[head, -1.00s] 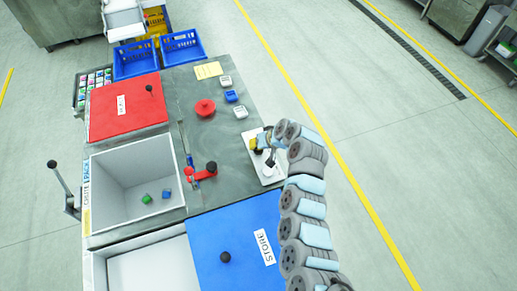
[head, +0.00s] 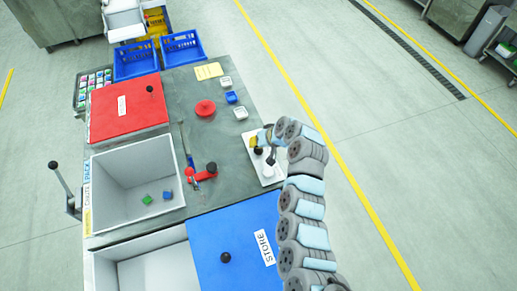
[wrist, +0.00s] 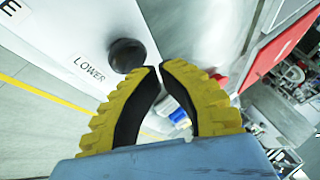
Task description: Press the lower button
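A white panel (head: 266,174) on the bench's right side carries two dark round parts. In the wrist view, a black round button (wrist: 127,55) sits on the white panel beside the label LOWER (wrist: 89,69). My gripper (wrist: 160,67) has yellow ribbed fingers with black pads, and its tips meet with nothing between them. The tips appear just to the right of and below the black button in that view; I cannot tell whether they touch it. In the head view my gripper (head: 254,141) is over the panel's upper end, partly hidden by my wrist.
A red handle (head: 201,176) with a black knob stands left of the panel. A red mushroom button (head: 205,108) and small blue and white boxes are farther back. A red lid (head: 128,106), open grey bin (head: 136,180) and blue lid (head: 238,250) lie around.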

